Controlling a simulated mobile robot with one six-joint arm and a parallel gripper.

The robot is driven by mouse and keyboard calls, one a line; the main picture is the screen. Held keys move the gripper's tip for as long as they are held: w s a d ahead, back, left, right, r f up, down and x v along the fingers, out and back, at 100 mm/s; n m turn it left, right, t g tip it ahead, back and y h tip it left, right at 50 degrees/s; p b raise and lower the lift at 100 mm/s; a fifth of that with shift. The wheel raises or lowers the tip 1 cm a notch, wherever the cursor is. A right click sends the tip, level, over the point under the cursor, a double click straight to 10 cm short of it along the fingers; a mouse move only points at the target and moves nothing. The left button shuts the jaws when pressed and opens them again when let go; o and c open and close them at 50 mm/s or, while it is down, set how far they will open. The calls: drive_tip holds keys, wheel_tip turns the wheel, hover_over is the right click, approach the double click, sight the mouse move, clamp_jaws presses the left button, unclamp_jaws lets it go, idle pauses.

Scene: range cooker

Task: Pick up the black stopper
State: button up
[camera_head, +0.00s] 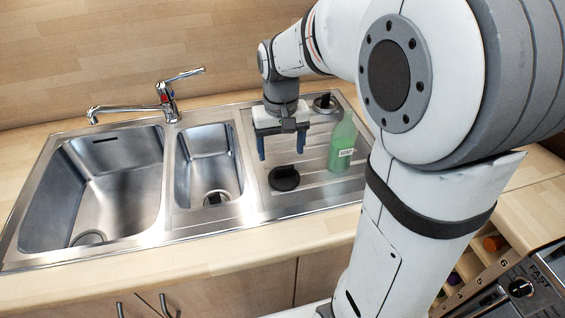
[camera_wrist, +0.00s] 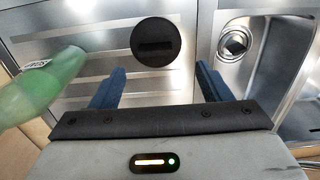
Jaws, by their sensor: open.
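The black stopper (camera_head: 284,178) is a round dark disc with a raised grip bar, lying flat on the ribbed drainboard. In the wrist view the stopper (camera_wrist: 156,42) lies just beyond the fingertips, roughly centred between them. My gripper (camera_head: 281,153) points down with its blue fingers apart and nothing between them. It hangs above the drainboard, apart from the stopper. The fingers also show in the wrist view (camera_wrist: 160,78).
A green soap bottle (camera_head: 343,143) stands on the drainboard right of the gripper. A small basin (camera_head: 208,165) and a larger basin (camera_head: 108,185) lie to the left, with a chrome tap (camera_head: 168,100) behind. A round fitting (camera_head: 325,104) is at the back right.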

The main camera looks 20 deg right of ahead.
sight(284, 167)
drive_tip(key=f, duration=0.7)
drive_tip(key=shift+s+d, duration=0.15)
drive_tip(key=shift+d, duration=0.15)
drive_tip(key=shift+r, duration=0.1)
drive_tip(key=shift+c, duration=0.4)
drive_tip(key=c, duration=1)
